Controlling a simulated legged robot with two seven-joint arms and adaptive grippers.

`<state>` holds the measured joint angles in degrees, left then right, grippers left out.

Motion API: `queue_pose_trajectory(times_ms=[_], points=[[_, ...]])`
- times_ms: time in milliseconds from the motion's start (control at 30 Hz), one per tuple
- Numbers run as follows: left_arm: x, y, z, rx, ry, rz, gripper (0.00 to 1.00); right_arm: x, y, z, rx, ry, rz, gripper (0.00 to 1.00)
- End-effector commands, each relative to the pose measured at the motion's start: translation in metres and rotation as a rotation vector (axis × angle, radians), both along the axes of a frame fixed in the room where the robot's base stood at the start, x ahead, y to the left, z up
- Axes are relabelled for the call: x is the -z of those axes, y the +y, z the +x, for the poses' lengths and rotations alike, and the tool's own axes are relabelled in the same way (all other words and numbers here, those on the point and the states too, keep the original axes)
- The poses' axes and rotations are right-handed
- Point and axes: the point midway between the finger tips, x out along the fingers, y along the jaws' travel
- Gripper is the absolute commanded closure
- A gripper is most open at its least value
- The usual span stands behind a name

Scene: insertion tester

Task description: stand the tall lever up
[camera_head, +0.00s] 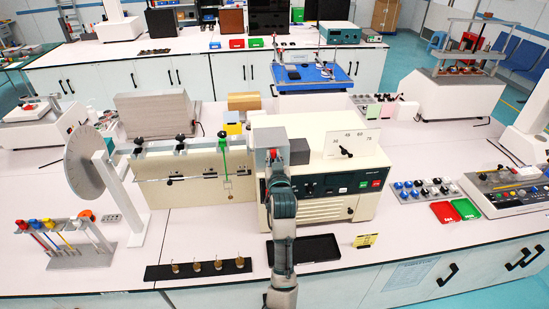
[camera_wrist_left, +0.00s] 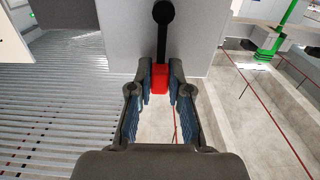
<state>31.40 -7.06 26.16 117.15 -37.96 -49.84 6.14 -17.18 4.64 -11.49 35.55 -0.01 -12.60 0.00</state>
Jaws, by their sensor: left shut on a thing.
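The tall lever (camera_wrist_left: 162,45) shows in the left wrist view as a dark thin bar running from a round black hub to a red grip (camera_wrist_left: 160,79). A grey plate lies behind it. My left gripper (camera_wrist_left: 160,88) is shut on the red grip, one finger on each side. In the head view my left gripper (camera_head: 274,160) is at the left end of the cream tester (camera_head: 325,145), and a small bit of red shows at its tip. My gripper and arm hide most of the lever there. I cannot tell its exact tilt. My right gripper is not in view.
A grey block (camera_head: 299,151) stands right beside my gripper. A cream panel with a green post (camera_head: 224,150) is to the left. A scale plate with a black pointer (camera_head: 346,152) stands on the tester. A black tray (camera_head: 310,248) lies in front.

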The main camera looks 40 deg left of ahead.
Motion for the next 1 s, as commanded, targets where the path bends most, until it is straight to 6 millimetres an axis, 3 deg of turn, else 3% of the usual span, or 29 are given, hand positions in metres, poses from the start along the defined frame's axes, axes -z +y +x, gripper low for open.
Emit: queue_pose_trajectory(times_ms=[267,300,367,733,1000], points=[[-0.005,0.0,0.0,0.002,-0.012,0.004,1.0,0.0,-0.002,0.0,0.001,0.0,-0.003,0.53],[-0.005,0.0,0.0,0.002,-0.012,0.004,0.72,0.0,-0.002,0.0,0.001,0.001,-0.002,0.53],[-0.004,0.0,0.0,0.002,-0.011,0.004,0.57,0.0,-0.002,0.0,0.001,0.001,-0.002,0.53],[-0.001,-0.004,-0.003,0.001,-0.005,0.001,0.56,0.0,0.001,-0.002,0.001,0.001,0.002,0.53],[0.0,-0.038,-0.032,0.002,-0.006,0.0,0.56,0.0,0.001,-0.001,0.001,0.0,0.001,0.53]])
